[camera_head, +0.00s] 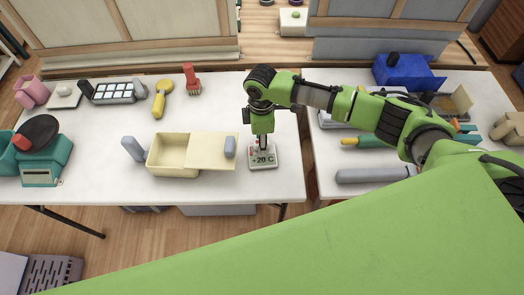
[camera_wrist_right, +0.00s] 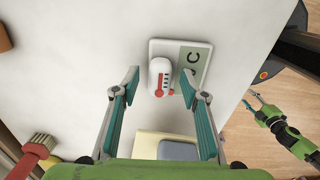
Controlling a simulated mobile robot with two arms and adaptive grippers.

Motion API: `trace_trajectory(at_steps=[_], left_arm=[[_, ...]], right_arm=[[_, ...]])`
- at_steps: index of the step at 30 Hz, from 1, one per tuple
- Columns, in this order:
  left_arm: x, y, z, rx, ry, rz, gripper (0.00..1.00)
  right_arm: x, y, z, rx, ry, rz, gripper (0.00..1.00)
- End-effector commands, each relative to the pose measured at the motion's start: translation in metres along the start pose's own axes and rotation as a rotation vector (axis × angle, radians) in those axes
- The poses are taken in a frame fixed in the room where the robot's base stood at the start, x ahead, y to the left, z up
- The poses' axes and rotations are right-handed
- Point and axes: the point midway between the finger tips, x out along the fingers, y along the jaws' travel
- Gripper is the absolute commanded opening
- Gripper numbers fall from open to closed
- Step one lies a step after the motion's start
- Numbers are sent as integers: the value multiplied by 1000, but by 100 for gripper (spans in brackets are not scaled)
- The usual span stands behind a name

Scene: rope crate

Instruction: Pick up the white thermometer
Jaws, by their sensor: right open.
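The white thermometer (camera_head: 262,159) lies on the white table near its right edge, with a "+20 C" panel facing front. In the right wrist view the thermometer (camera_wrist_right: 160,76) shows a raised rounded white part with red marks, beside a grey-green panel with a "C". My right gripper (camera_head: 263,146) points down just over it. In the wrist view the right gripper (camera_wrist_right: 159,82) is open, its fingers on either side of the raised part with gaps. My left gripper (camera_wrist_right: 254,104) shows small at the right of that view; its finger gap is unclear.
A cream box (camera_head: 172,171) with a grey block on its lid stands just left of the thermometer. A grey cylinder (camera_head: 132,149) stands by the box. A red brush (camera_head: 191,79) and a yellow tool (camera_head: 161,98) lie behind. A gap separates the right table.

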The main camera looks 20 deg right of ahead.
Motion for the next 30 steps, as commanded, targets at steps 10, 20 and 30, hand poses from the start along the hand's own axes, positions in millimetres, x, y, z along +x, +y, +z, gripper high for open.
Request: trace_trajectory(at_steps=[10,20,30], left_arm=[[0,0,0,0,-1,0,43],[2,-1,-4,-1,6,-1,43],[10,-1,-4,-1,8,-1,43]], right_arm=[[0,0,0,1,0,0,0],[-11,1,0,1,1,2,0],[-76,2,0,1,2,4,0]])
